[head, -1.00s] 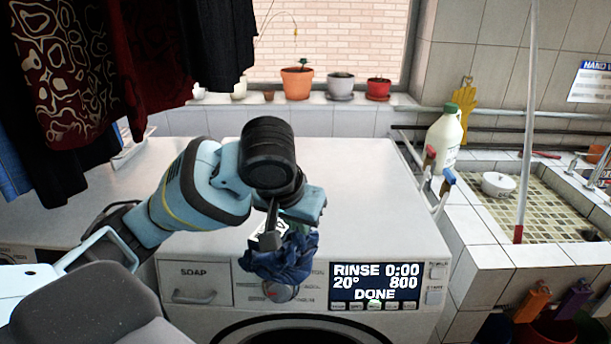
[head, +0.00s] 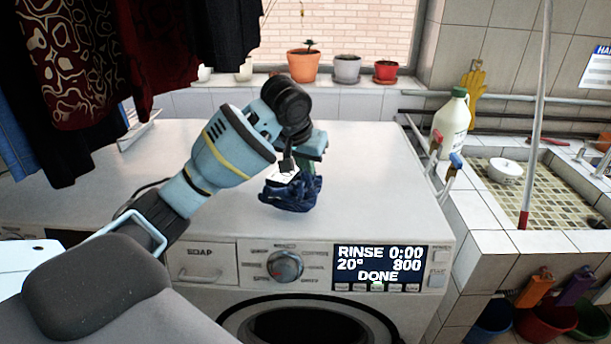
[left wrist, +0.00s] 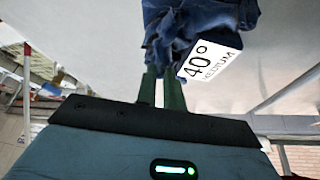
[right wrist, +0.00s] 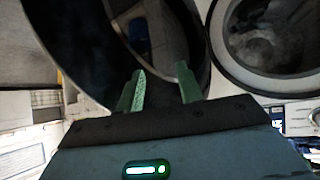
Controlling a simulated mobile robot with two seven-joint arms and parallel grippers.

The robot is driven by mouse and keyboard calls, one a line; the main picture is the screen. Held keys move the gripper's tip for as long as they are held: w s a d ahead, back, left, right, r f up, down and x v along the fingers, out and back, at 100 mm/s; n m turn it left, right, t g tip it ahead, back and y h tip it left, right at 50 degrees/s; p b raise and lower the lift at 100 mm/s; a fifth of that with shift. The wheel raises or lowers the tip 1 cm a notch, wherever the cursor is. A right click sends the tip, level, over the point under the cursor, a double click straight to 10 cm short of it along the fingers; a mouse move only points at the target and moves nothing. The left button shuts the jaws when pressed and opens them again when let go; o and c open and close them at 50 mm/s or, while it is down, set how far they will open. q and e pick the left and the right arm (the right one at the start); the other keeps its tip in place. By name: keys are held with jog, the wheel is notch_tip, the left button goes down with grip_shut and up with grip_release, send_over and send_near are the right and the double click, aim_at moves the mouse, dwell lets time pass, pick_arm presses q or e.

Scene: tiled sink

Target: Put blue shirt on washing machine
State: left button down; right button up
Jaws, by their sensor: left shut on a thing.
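The blue shirt (head: 290,196) is a crumpled dark blue bundle with a white tag. It shows over the front part of the white top of the washing machine (head: 380,185); I cannot tell whether it touches the top. My left gripper (head: 291,168) is shut on the shirt from above. The left wrist view shows the green fingers (left wrist: 161,90) together against the shirt (left wrist: 195,22), with its "40°" tag beside them. My right gripper (right wrist: 160,88) is open and empty, in front of a dark round machine opening. It is not seen in the head view.
Clothes (head: 70,80) hang at the upper left. A white jug with a green cap (head: 452,118) and a tiled sink (head: 550,190) are at the right. The machine top is otherwise largely clear.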

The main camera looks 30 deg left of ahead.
pick_arm(q)
jog(key=shift+w+f, duration=0.1)
jog(key=shift+f, duration=1.65)
jog(key=shift+f, duration=0.1)
jog(key=c, duration=1.5)
grip_release()
